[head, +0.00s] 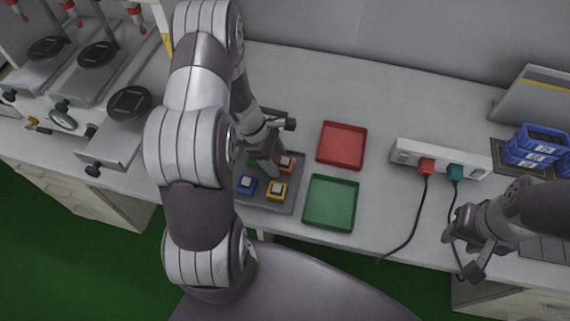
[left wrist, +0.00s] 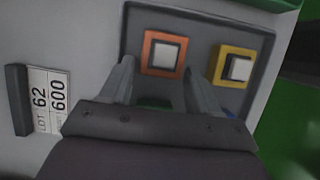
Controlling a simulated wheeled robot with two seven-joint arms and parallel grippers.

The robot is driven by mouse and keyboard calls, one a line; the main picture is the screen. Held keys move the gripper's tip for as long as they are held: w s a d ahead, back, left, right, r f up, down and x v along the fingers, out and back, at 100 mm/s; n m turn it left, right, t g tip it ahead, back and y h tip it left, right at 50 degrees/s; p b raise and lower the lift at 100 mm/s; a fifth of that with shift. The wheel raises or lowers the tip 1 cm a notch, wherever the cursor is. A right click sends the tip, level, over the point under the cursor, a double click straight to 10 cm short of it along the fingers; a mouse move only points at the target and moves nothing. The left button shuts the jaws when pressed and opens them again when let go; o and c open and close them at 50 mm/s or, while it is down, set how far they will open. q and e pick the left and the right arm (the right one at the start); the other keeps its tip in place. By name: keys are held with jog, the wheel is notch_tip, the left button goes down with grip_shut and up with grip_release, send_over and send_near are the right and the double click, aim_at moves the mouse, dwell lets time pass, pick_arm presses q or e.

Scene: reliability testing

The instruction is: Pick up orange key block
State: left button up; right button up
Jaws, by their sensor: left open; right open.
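The orange key block (head: 286,162) sits in a dark grey tray (head: 290,201), at the tray's right side. In the left wrist view the orange key block (left wrist: 163,54) is an orange square with a pale centre, just beyond and between my open fingertips. My left gripper (head: 272,167) is open, low over the tray beside the orange block; it also shows in the left wrist view (left wrist: 160,75). My right gripper (head: 466,252) is open and empty at the far right, away from the tray.
A yellow key block (head: 276,191) and a blue one (head: 246,184) sit close by in the tray. A red bin (head: 342,145) and a green bin (head: 331,203) stand to the right. A power strip (head: 440,166) with plugs and cords lies beyond them.

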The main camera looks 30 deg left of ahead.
pick_arm(q)
jog(key=c, duration=0.9)
jog(key=shift+o, duration=0.2)
jog(key=shift+r, duration=0.15)
